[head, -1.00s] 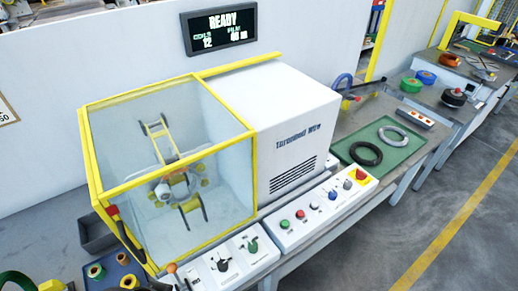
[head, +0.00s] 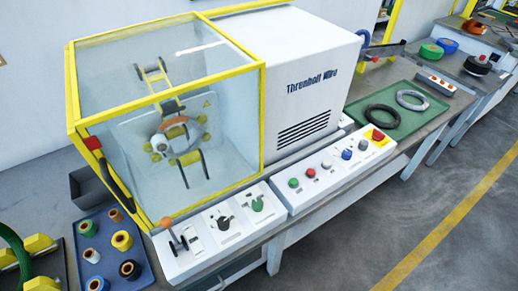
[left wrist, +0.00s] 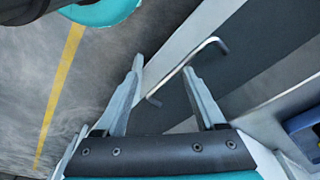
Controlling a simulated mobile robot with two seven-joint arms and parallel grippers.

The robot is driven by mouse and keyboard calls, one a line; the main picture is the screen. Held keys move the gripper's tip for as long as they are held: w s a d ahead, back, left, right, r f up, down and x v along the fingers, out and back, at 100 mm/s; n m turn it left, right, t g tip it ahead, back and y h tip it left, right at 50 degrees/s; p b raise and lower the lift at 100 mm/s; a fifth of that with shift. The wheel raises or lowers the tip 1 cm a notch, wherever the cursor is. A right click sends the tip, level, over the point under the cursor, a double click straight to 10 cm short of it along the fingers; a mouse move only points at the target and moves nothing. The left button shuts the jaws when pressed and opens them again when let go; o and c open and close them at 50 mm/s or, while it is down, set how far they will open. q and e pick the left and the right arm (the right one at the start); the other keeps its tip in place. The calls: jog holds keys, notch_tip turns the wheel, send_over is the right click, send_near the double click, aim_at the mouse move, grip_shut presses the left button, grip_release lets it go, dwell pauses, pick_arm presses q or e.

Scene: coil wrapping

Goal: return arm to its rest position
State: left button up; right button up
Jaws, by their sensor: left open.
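My left gripper (left wrist: 162,68) shows only in the left wrist view. Its two fingers are open with nothing held between them. A bent metal bar handle (left wrist: 192,66) shows beyond the fingertips; I cannot tell how far it is from them. The floor with a yellow line (left wrist: 62,85) lies to the left of that view. No gripper shows in the head view, and my right gripper is in neither view. The wrapping machine (head: 295,75) stands in the head view, its clear yellow-framed guard (head: 168,98) over the ring mechanism.
A control panel (head: 335,165) runs along the machine's front. A green tray (head: 395,130) holds a dark coil (head: 380,117) and a grey coil (head: 412,99). A blue tray (head: 100,235) of tape rolls stands at lower left. Open floor (head: 430,215) lies to the right.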

pick_arm(q)
jog(key=s+a+f+b, duration=0.1)
jog(key=s+f+b, duration=0.3)
jog(key=s+f, duration=0.3)
jog(key=s+a+f+g+b, duration=0.1)
jog(key=s+f+b, duration=0.4)
jog(key=f, duration=1)
jog(key=shift+s+a+f, duration=0.15)
jog(key=shift+s+a, duration=0.15)
jog(key=shift+s, duration=0.9)
